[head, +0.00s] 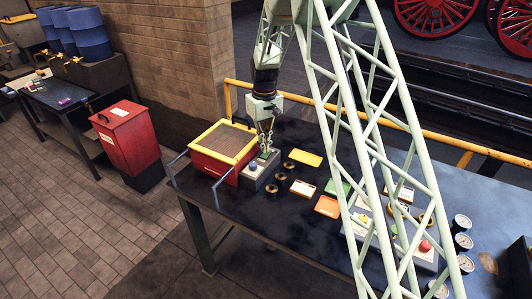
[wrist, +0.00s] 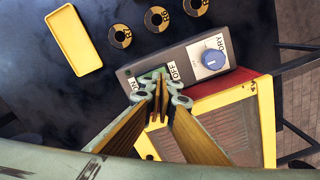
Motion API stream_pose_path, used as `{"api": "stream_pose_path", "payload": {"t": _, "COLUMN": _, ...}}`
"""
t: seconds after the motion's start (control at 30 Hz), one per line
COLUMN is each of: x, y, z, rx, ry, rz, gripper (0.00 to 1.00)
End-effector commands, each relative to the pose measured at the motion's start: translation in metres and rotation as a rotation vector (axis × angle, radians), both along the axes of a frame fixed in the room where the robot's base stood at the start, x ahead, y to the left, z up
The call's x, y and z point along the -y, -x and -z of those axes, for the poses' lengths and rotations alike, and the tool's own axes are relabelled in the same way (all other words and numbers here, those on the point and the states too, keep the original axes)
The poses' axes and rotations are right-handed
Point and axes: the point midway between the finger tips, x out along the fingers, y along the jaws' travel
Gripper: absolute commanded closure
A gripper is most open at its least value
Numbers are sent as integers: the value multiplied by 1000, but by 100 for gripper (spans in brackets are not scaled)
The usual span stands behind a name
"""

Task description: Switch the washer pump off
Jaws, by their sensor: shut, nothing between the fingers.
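The washer (head: 210,166) is a red box with a yellow rim and a mesh top; it also shows in the wrist view (wrist: 268,120). A grey control box (head: 251,177) stands against its side. In the wrist view the control box (wrist: 187,54) carries a green switch between ON and OFF labels, partly hidden by my fingers. A blue dial (wrist: 213,60) marked DRY is on the same box. My gripper (head: 265,150) is shut and empty, pointing down over the box. In the wrist view its fingertips (wrist: 161,82) overlap the switch; contact cannot be told.
A yellow tray (wrist: 74,40) and several brass rings (wrist: 157,19) lie beside the control box on the dark table. A yellow rail (head: 400,133) runs behind.

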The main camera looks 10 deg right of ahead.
Motion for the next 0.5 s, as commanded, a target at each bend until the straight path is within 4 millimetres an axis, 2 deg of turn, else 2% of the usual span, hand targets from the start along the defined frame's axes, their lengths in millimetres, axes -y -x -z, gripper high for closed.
{"api": "stream_pose_path", "payload": {"t": 0.5, "x": 0, "y": 0, "z": -26, "rx": 0, "ry": 0, "rz": 0, "gripper": 100}}
